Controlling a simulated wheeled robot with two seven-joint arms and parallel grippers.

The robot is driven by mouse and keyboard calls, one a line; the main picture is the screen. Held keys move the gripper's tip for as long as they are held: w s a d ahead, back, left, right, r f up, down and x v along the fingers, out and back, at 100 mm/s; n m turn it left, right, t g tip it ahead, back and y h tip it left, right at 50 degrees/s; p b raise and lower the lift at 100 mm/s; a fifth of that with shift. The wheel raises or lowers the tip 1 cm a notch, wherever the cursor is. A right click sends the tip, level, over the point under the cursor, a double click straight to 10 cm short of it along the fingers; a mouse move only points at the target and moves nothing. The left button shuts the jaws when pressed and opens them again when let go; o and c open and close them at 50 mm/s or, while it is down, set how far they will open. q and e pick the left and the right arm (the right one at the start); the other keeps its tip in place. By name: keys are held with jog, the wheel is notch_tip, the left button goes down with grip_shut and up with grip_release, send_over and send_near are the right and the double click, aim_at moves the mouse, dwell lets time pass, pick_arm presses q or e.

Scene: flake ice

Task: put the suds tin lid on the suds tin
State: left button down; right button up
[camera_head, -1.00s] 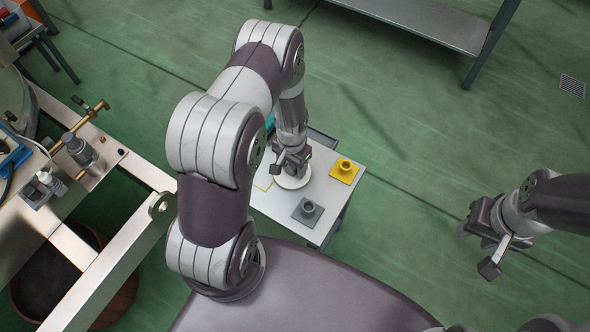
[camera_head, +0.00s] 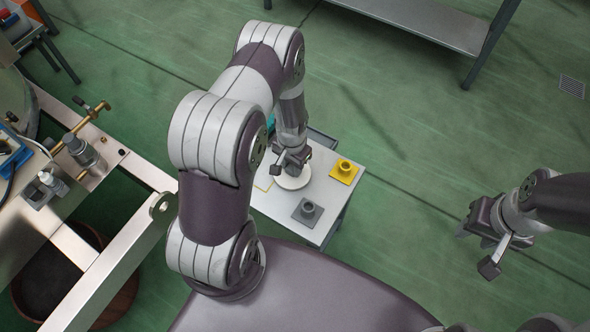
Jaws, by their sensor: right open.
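A round white piece (camera_head: 293,183) sits on the small table, directly under my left gripper (camera_head: 284,172). From above I cannot tell whether it is the suds tin, its lid, or both together. The gripper points down and hides part of the piece; its fingers are too small and covered to show whether they are open or shut, or whether they touch it. My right gripper (camera_head: 476,248) is open and empty, over the green floor to the right of the table.
The small white table (camera_head: 329,216) also bears a yellow square-based piece (camera_head: 344,171) and a grey square-based piece (camera_head: 307,212). A metal bench with brass fittings (camera_head: 82,126) stands at left. A grey shelf (camera_head: 430,22) stands at the back. Open floor lies to the right.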

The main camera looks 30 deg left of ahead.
pick_arm(q)
jog(key=shift+r+p, duration=0.4)
jog(key=shift+r, duration=0.05)
dwell(0.5)
jog(key=shift+r+p, duration=1.65)
notch_tip(320, 180, up, 5)
jog(key=p, duration=0.4)
jog(key=s+a, duration=0.2)
jog(key=a, duration=0.3)
jog(key=s+a+f, duration=0.1)
jog(key=s+a, duration=0.1)
jog(key=a, duration=0.3)
jog(key=s+a+f, duration=0.1)
jog(key=s+a, duration=0.1)
jog(key=a, duration=0.4)
jog(key=shift+s+f, duration=0.15)
jog(key=shift+f+b, duration=0.35)
jog(key=shift+f, duration=0.2)
